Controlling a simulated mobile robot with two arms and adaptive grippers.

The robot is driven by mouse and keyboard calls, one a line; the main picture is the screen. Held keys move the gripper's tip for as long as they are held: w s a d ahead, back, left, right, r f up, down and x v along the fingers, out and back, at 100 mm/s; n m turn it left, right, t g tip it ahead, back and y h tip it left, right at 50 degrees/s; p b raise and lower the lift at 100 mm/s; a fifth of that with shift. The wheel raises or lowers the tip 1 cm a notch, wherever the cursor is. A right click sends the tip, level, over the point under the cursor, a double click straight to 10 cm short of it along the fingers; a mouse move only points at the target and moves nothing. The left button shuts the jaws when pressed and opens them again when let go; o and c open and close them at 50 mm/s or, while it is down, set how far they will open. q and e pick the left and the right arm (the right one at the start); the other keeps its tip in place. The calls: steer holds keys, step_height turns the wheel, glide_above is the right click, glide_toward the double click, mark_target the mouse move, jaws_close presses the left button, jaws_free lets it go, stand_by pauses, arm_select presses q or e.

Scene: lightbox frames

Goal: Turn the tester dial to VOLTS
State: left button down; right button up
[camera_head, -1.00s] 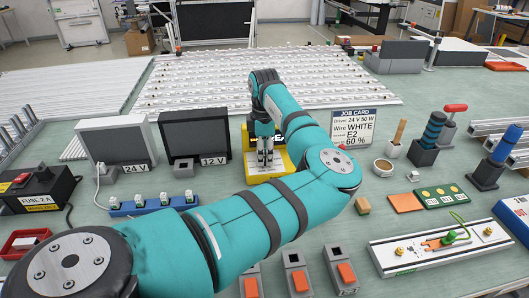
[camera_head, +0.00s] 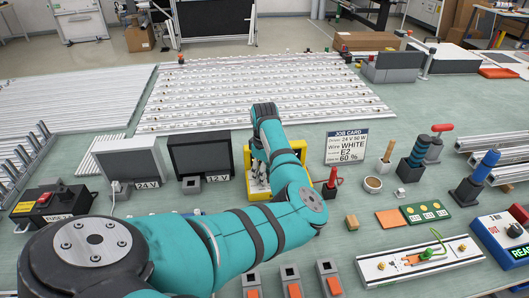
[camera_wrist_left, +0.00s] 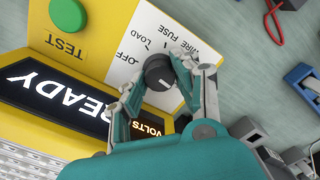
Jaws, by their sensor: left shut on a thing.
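The yellow tester (camera_head: 301,147) stands mid-table in the head view, largely hidden by my left arm. In the left wrist view its white panel (camera_wrist_left: 122,68) carries the words OFF, LOAD, WIRE and FUSE around a dark round dial (camera_wrist_left: 158,73). The lit display (camera_wrist_left: 52,98) reads READY, and a green TEST button (camera_wrist_left: 68,14) is at upper left. My left gripper (camera_wrist_left: 156,78) is shut on the dial, one finger on each side. I cannot tell which mark the dial points at. My right gripper is out of view.
The 24 V (camera_head: 130,163) and 12 V (camera_head: 203,154) boxes stand left of the tester. A job card (camera_head: 347,147) stands to its right, near a red-handled tool (camera_head: 332,180) and a small cup (camera_head: 373,184). Slatted metal panels (camera_head: 250,92) lie behind.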

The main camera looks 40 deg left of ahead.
arm_select(q)
steer(key=shift+m, duration=0.3)
steer(key=c, duration=1)
jaws_free()
step_height(320, 180, up, 12)
steer(key=shift+r, duration=0.1)
steer(key=shift+p, duration=0.3)
